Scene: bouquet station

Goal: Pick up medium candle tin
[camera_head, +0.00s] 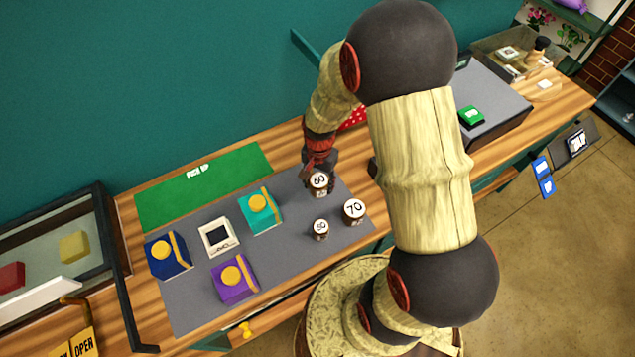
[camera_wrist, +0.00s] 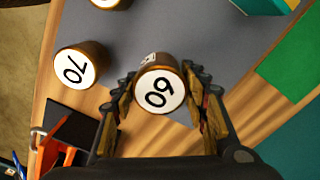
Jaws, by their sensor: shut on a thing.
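The candle tin marked 60 (camera_head: 319,181) is a brown round tin with a white lid label. It also shows in the wrist view (camera_wrist: 159,90), between the two fingers. My gripper (camera_head: 318,166) is shut on this tin, with one finger on each side of it (camera_wrist: 162,92). I cannot tell whether the tin's base touches the grey mat (camera_head: 285,250). A tin marked 70 (camera_head: 354,211) and a smaller tin marked 50 (camera_head: 320,228) stand apart from it on the mat.
Teal (camera_head: 260,210), blue (camera_head: 168,255) and purple (camera_head: 234,279) boxes and a white framed card (camera_head: 218,238) lie on the mat. A green pick-up mat (camera_head: 205,185) lies behind, by the wall. A glass case (camera_head: 60,255) stands at left, a grey-topped unit (camera_head: 490,100) at right.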

